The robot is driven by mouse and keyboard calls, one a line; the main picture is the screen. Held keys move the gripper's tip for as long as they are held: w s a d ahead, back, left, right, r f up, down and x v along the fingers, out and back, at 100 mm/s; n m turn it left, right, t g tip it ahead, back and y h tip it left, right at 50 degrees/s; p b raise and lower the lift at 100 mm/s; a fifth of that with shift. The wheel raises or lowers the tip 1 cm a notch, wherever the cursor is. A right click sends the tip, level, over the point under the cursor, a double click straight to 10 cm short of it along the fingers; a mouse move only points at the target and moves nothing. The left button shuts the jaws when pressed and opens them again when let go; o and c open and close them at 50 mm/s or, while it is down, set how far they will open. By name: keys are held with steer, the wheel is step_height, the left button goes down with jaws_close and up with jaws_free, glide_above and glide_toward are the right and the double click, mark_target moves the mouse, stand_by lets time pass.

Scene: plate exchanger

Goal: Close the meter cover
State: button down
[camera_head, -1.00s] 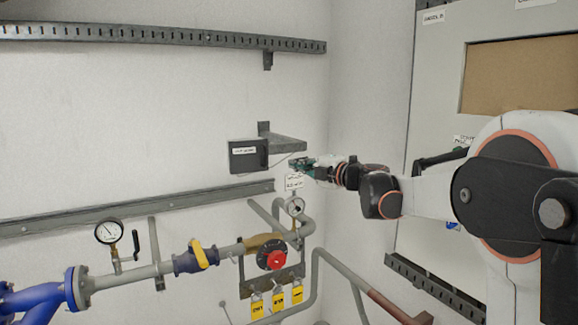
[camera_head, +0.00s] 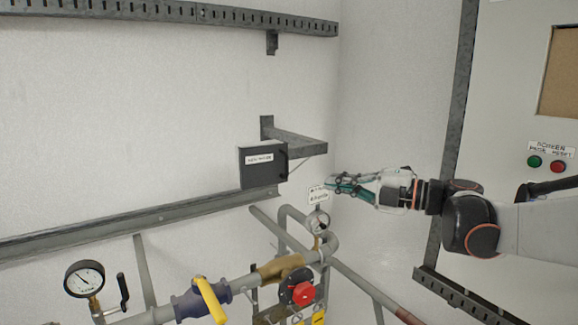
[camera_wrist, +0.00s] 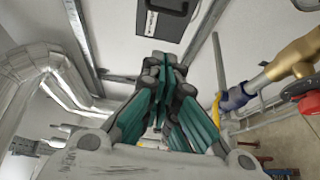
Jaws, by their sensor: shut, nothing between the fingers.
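A dark grey box with a white label (camera_head: 263,166), which I take to be the meter with its cover, is on the wall beside a metal bracket. It has a dark handle-like part at its right edge. I cannot tell how far its cover is open. The box also shows at the top of the wrist view (camera_wrist: 165,17), beyond the fingertips. My gripper (camera_head: 331,183), with green fingers, is to the right of the box and a little lower, apart from it. Its fingers are shut and empty; they also show in the wrist view (camera_wrist: 165,65).
A metal bracket (camera_head: 298,143) juts out at the box's right. A small gauge (camera_head: 318,221) with a tag and pipes lie below my gripper. A red knob (camera_head: 303,292) and a yellow-handled valve (camera_head: 210,300) are lower. A control cabinet (camera_head: 510,80) stands at right.

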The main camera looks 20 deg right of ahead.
mark_target(286, 167)
steer(key=w+d+p+x, duration=0.1)
steer(key=w+p+x, duration=0.1)
steer(key=x, duration=1)
steer(key=shift+d+p, duration=0.15)
steer(key=shift+p, duration=0.3)
steer(key=shift+w, duration=0.15)
steer(key=shift+w+d+b, duration=0.2)
steer(key=shift+w+b, duration=0.05)
steer(key=shift+w, duration=0.3)
steer(key=shift+w+d+b, duration=0.15)
steer(key=shift+w+b, duration=0.1)
steer(key=shift+w, duration=0.35)
